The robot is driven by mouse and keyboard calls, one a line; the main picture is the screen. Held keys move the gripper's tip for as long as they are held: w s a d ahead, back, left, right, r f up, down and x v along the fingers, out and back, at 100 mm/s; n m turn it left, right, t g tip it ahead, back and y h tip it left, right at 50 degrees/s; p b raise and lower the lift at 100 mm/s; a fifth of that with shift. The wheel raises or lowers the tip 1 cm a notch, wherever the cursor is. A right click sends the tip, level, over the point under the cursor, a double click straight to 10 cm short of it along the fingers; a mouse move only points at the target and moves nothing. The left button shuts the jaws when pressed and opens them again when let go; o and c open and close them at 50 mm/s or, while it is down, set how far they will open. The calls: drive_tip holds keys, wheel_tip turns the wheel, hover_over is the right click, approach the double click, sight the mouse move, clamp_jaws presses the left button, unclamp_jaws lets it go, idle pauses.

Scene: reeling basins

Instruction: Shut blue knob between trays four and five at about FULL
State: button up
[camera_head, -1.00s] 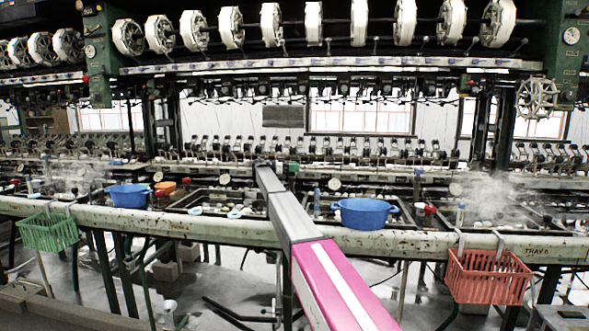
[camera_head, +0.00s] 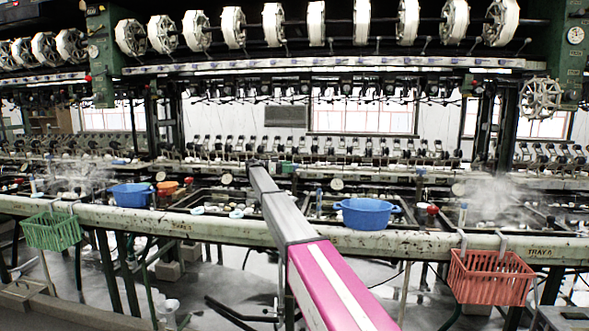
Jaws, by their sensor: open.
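My arm reaches in from the bottom, with a pink sleeve and grey links, and its dark far end is over the basins left of centre. I cannot make out gripper fingers there. A small upright blue part (camera_head: 319,193) stands right of the arm, behind the rail; I cannot tell if it is a knob. The rail's right label seems to read TRAY 6 (camera_head: 540,252); the left label (camera_head: 182,226) is too small to read surely. No FULL mark is legible.
A long worn rail (camera_head: 400,241) runs across the front. Blue bowls (camera_head: 365,214) (camera_head: 131,195) sit on or behind it. A green basket (camera_head: 52,231) and a red basket (camera_head: 490,278) hang from it. Steam rises at right. Reels (camera_head: 317,24) line the top.

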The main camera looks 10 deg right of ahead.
drive_tip(key=a, duration=0.6)
drive_tip(key=shift+w+a, duration=0.2)
drive_tip(key=shift+a, duration=0.05)
